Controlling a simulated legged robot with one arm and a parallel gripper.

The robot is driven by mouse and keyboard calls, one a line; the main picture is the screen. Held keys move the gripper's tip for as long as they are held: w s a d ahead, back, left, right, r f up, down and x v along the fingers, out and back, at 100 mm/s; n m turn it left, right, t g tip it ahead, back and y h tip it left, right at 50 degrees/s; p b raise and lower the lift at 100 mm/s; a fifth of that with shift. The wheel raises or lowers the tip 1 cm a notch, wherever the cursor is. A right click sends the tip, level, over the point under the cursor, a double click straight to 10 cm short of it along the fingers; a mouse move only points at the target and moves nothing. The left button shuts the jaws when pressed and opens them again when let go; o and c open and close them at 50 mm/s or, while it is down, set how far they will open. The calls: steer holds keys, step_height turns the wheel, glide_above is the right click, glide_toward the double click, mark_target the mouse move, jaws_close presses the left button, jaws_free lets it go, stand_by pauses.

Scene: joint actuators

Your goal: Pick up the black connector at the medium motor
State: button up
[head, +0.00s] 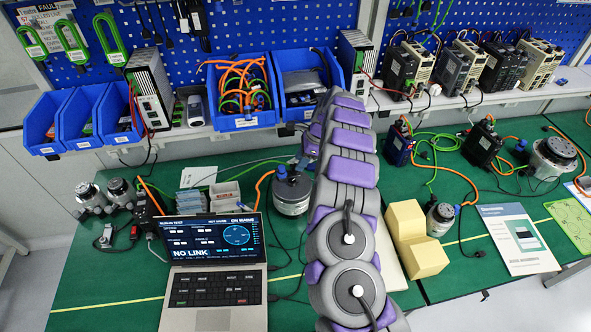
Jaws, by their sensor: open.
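A round grey motor (292,197), middling in size among the round motors here, stands on the green bench just left of my arm.
A laptop (215,285) showing "NO LINK" stands at front left. Yellow blocks (405,222), a smaller motor (440,217) and a larger motor (553,157) lie right of my arm. Blue bins (240,122) line the shelf behind. Loose cables cross the bench.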

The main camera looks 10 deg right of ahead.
steer(key=x, duration=0.4)
steer(key=shift+w+a+b, duration=0.1)
steer(key=shift+w+b, duration=0.05)
steer(key=shift+b, duration=0.25)
steer(key=shift+r, duration=0.1)
steer(key=c, duration=0.7)
steer(key=shift+c, duration=0.2)
steer(key=shift+r+p, duration=0.5)
steer(key=shift+r, duration=1.1)
steer(key=shift+s+r, duration=0.2)
steer(key=shift+r, duration=0.05)
steer(key=s+r+p, duration=0.1)
steer(key=s+p, duration=0.1)
steer(key=s, duration=1.3)
steer(key=shift+s+d+r, duration=0.15)
steer(key=shift+s+d, duration=0.15)
steer(key=shift+d, duration=0.05)
